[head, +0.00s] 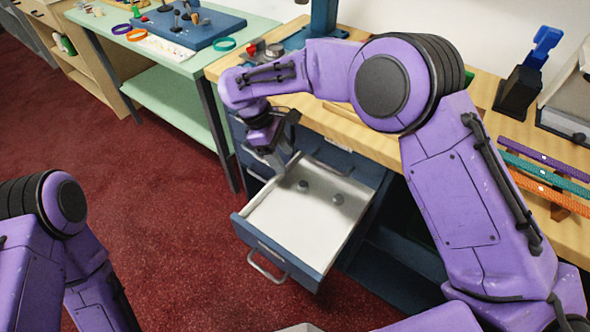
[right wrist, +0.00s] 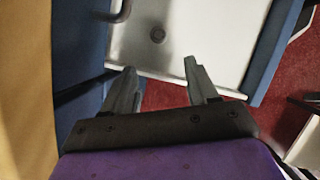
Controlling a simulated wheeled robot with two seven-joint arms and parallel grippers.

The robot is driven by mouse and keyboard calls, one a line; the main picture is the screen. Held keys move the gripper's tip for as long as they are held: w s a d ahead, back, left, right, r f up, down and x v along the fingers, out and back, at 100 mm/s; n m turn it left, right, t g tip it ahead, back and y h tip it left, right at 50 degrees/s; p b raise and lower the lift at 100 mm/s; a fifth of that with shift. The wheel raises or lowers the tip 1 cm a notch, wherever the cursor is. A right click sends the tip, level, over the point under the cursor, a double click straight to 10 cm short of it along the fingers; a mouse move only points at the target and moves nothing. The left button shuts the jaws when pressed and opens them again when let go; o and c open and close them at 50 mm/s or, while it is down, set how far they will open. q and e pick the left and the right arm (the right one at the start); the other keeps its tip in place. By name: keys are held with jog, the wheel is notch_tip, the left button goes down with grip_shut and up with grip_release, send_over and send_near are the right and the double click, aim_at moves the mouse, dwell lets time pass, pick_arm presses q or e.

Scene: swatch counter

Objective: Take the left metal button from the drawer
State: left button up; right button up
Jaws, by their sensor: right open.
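The blue drawer (head: 305,235) with a pale inside stands pulled open below the wooden counter. Two small round grey metal buttons lie on its floor: the left button (head: 303,185) and the right button (head: 338,198). My right gripper (head: 284,167) is over the drawer's left rear part, close to the left button and apart from it. In the right wrist view my right gripper (right wrist: 162,75) has its fingers spread and empty. One button (right wrist: 157,35) shows beyond the fingertips there; I cannot tell which one. My left arm shows at lower left, but its gripper is out of sight.
The wooden counter (head: 390,150) overhangs the drawer and holds coloured straps (head: 545,160) at right. A green table (head: 180,55) with a blue board (head: 190,27) stands at upper left. The red carpet (head: 150,185) is clear left of the drawer.

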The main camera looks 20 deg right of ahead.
aim_at(303, 184)
jog(key=x, duration=0.6)
jog(key=d+b+x, duration=0.1)
jog(key=x, duration=0.3)
jog(key=shift+s+r, duration=0.2)
jog(key=shift+s, duration=0.1)
grip_shut()
